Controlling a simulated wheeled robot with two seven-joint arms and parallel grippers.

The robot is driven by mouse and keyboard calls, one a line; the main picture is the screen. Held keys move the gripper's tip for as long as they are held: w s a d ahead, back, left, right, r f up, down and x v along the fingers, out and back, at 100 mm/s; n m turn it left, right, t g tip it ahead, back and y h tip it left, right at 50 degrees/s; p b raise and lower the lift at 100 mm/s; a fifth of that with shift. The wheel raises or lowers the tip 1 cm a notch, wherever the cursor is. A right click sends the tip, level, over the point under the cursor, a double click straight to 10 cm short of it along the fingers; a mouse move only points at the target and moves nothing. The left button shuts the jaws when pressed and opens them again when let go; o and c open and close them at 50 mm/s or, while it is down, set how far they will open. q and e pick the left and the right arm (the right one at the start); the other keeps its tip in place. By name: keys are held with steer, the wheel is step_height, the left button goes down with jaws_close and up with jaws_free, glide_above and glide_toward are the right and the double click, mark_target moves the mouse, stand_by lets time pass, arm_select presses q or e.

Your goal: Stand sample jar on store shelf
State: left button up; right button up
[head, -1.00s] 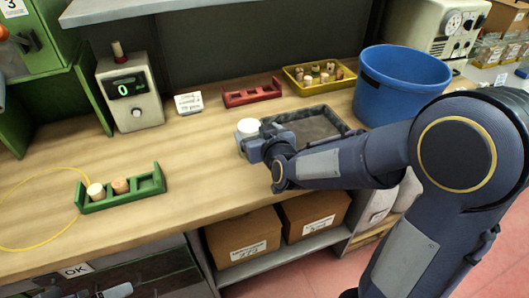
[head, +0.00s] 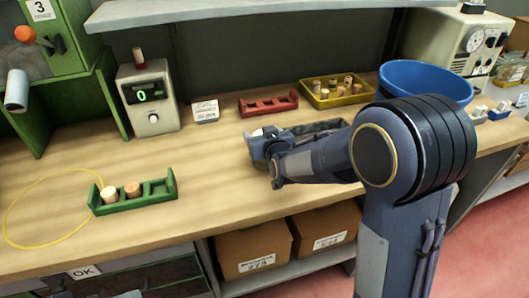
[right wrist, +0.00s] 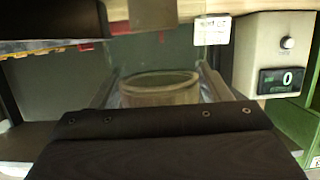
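The sample jar shows as a clear glass jar (right wrist: 160,90) between the two fingers of my right gripper (right wrist: 160,95) in the right wrist view, which is upside down. The fingers lie close against both its sides, and the gripper looks shut on it. In the head view only a bit of the jar's white top (head: 257,132) shows past my right gripper (head: 262,146), at the left end of the dark tray (head: 335,124). A grey shelf (head: 250,13) runs above the back of the bench. My left gripper is out of view.
A red rack (head: 268,103), a yellow tray (head: 337,101) of corks, a sign (head: 205,111) and a counter device (head: 150,118) stand behind. A green rack (head: 150,204) with two corks is front left. A blue bucket (head: 428,80) stands right. The front bench between is clear.

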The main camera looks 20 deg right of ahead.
steer(key=c, duration=1.2)
steer(key=shift+c, duration=0.7)
steer(key=shift+r, duration=0.2)
